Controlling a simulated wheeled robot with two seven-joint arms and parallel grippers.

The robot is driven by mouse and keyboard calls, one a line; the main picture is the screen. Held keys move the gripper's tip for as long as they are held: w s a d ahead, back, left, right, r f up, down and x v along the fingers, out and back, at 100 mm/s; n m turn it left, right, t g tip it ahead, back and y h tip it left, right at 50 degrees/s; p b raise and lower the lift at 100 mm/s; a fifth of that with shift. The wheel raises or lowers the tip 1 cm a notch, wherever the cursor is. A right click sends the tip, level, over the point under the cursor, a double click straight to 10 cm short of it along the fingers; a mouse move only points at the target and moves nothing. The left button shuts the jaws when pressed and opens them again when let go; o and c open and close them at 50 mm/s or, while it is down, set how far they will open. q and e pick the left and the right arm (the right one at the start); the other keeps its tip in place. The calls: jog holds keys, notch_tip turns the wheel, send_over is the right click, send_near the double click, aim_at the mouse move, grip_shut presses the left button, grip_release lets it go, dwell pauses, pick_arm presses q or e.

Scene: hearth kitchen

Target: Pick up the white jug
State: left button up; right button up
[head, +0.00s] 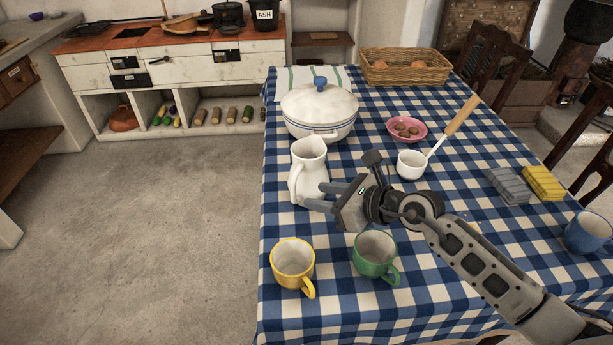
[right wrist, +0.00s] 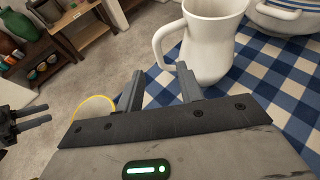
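My right gripper (head: 315,196) is at the jug's front right side in the head view, fingers pointing left. In the right wrist view, the jug (right wrist: 212,45) stands just beyond the fingertips of my right gripper (right wrist: 160,75). The fingers are apart with nothing between them, and the handle is ahead of the gap. My left gripper (right wrist: 46,114) shows at the left edge of the right wrist view, fingers apart and empty. It is outside the head view.
A white lidded pot (head: 318,110) stands behind the jug. A yellow mug (head: 293,264) and a green mug (head: 375,256) stand in front. A white long-handled pan (head: 411,164) is to the right. The checked tablecloth (head: 450,255) has clear patches. Floor lies left of the table.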

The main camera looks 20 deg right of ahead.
aim_at(305, 180)
jog(key=shift+r+x, duration=0.15)
jog(key=shift+x, duration=2.3)
jog(key=shift+r+x, duration=0.2)
jog(key=shift+x, duration=2.25)
jog(key=shift+a, duration=0.2)
grip_shut()
jog(key=shift+w+r, duration=0.1)
jog(key=shift+r, duration=0.05)
